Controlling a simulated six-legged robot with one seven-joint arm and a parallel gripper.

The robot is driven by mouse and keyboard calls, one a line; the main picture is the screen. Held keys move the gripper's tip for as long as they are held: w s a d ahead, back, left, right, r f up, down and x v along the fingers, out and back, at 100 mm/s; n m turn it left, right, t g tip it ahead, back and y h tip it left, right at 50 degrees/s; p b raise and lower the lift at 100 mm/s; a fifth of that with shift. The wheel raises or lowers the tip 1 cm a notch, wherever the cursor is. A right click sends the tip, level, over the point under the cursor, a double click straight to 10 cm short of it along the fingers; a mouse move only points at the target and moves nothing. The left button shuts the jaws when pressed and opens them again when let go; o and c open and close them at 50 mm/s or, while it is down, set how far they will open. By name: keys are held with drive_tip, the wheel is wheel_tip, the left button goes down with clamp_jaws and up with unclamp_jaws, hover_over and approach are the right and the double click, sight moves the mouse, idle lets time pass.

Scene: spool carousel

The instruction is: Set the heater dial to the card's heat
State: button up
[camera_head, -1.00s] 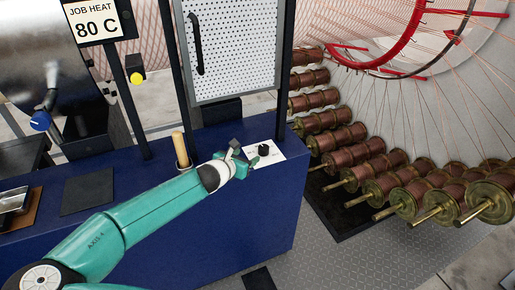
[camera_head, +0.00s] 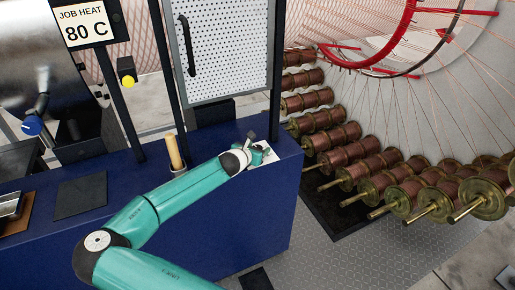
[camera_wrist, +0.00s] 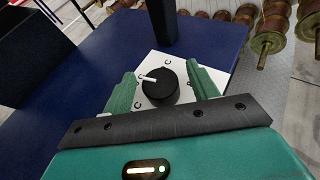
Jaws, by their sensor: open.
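The job heat card (camera_head: 82,27) reads 80 C and stands on a post at the upper left of the head view. The heater dial is a black round knob (camera_wrist: 161,88) with a white pointer line, on a white plate (camera_wrist: 166,62). The pointer is toward the left in the wrist view; the plate's marks are too small or cut off to read fully. My gripper (camera_wrist: 164,86) is open, its two green fingers on either side of the knob. I cannot tell whether they touch it. In the head view my gripper (camera_head: 258,155) hides the dial and most of the plate.
The dial plate lies on a blue bench (camera_head: 240,205). A wooden handle (camera_head: 174,152) stands in a holder left of my arm. A perforated panel (camera_head: 226,45) rises behind. Copper spools (camera_head: 350,165) on the carousel are to the right.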

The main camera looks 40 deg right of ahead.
drive_tip(key=shift+w+d+f, duration=0.15)
drive_tip(key=shift+w+d, duration=0.05)
drive_tip(key=shift+d, duration=0.1)
drive_tip(key=c, duration=1)
